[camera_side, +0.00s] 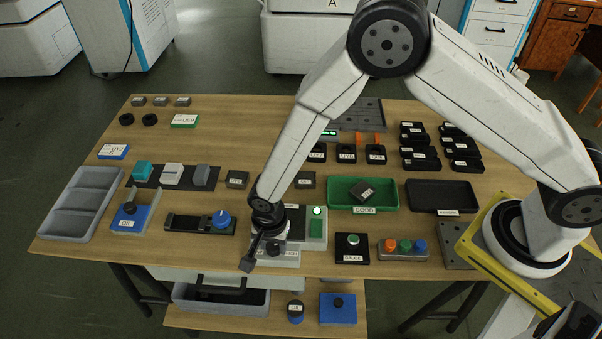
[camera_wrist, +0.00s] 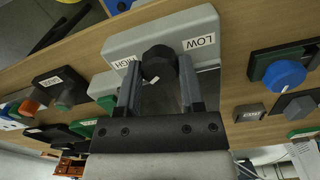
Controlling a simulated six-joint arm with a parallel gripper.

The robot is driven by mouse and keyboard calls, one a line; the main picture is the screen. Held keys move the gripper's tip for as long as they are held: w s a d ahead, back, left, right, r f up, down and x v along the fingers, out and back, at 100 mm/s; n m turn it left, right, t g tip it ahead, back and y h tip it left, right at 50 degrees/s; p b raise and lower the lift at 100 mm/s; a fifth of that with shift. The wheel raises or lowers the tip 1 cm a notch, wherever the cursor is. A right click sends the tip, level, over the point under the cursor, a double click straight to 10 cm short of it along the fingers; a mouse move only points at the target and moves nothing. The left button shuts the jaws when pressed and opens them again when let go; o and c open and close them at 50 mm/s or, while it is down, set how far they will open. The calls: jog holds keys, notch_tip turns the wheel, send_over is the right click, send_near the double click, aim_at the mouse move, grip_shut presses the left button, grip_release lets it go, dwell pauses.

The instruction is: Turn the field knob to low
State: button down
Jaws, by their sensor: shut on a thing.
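The field knob (camera_wrist: 158,62) is a round black knob on a light grey housing (camera_wrist: 125,45). In the wrist view the housing bears a LOW label (camera_wrist: 198,42) to the knob's upper right and a HIGH label (camera_wrist: 125,62) to its left. My gripper (camera_wrist: 160,72) has one finger on each side of the knob and is shut on it. A small pale mark shows on the knob between the fingers; which label it points to, I cannot tell. In the side view my gripper (camera_side: 262,246) reaches down at the housing (camera_side: 288,257) by the table's front edge.
A slide with a blue knob (camera_side: 221,219) stands left of the housing. A unit with a lit green lamp (camera_side: 317,212) is close on the right, then a GAUGE button box (camera_side: 352,257) and a three-button box (camera_side: 403,257). A green tray (camera_side: 335,204) lies behind.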

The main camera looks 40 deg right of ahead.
aim_at(273, 245)
jog(key=n, duration=1.1)
dwell(0.3)
dwell(0.4)
jog(key=shift+c, duration=1)
grip_release()
jog(key=shift+r, duration=0.15)
jog(key=shift+r, duration=3.8)
